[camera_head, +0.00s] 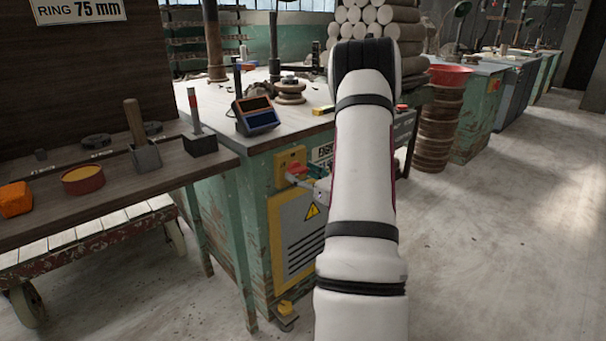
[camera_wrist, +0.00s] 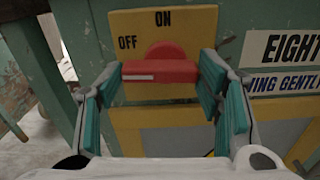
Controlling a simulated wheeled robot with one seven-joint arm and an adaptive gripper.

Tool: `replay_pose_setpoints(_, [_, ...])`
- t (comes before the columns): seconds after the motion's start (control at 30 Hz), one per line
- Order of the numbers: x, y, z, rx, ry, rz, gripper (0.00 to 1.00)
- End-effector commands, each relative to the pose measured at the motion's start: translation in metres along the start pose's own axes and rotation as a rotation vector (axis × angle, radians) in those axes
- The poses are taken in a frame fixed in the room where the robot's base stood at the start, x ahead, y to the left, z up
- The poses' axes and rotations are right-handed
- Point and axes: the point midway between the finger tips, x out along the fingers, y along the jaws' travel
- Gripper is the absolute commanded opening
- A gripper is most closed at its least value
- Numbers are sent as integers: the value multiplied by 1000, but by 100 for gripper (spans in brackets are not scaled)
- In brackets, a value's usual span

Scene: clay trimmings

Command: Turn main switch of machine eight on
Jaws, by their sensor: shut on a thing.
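The red main switch handle (camera_wrist: 160,70) sits on a yellow plate (camera_wrist: 190,22) marked OFF and ON on machine eight. The handle lies level in the wrist view, its white stripe on the left part, below the OFF mark; ON is above. My gripper (camera_wrist: 160,77) is shut on the handle, one teal finger pad at each end. In the head view the red switch (camera_head: 297,168) shows on the front of the green cabinet, with my gripper (camera_head: 310,184) beside it, partly hidden by my arm.
A sign with EIGHT (camera_wrist: 292,46) is right of the switch. Below the switch is a vented grey door (camera_head: 297,235) with a warning triangle. A wooden bench (camera_head: 110,190) with tools stands left. Open floor (camera_head: 490,220) lies right.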

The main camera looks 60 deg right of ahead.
Motion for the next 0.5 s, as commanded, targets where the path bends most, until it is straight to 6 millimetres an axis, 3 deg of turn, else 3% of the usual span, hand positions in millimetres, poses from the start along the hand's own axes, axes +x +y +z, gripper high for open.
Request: replay_pose_setpoints(0.5, [-1,-2,6,432,0,-2,32])
